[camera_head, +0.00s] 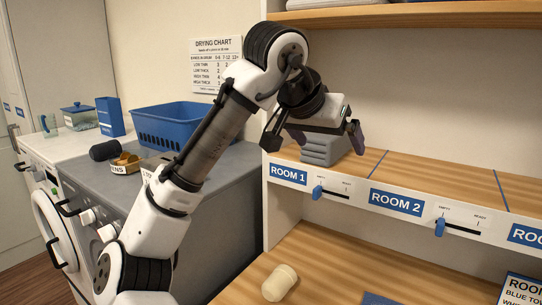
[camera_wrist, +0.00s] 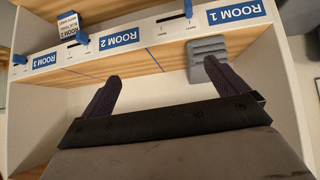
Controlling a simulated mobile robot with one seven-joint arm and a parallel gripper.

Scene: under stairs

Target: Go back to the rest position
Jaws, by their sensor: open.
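My gripper (camera_head: 314,138) is open, with its two dark fingers spread apart. In the head view it hangs in front of a grey stepped block, perhaps folded cloth (camera_head: 322,152), on the shelf's ROOM 1 section. My gripper also shows from behind in the wrist view (camera_wrist: 160,80), with only bare shelf and pale back wall seen between its fingers. There the grey block (camera_wrist: 206,62) stands beyond the right fingertip, under the upside-down ROOM 1 label. The gripper partly hides the block in the head view.
The wooden shelf (camera_head: 430,180) has blue dividing lines and sliders at ROOM 1 and ROOM 2. A cream cup (camera_head: 280,283) lies on the lower shelf. A blue basket (camera_head: 172,127) stands on the grey machine at left, near a dark cylinder (camera_head: 104,150).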

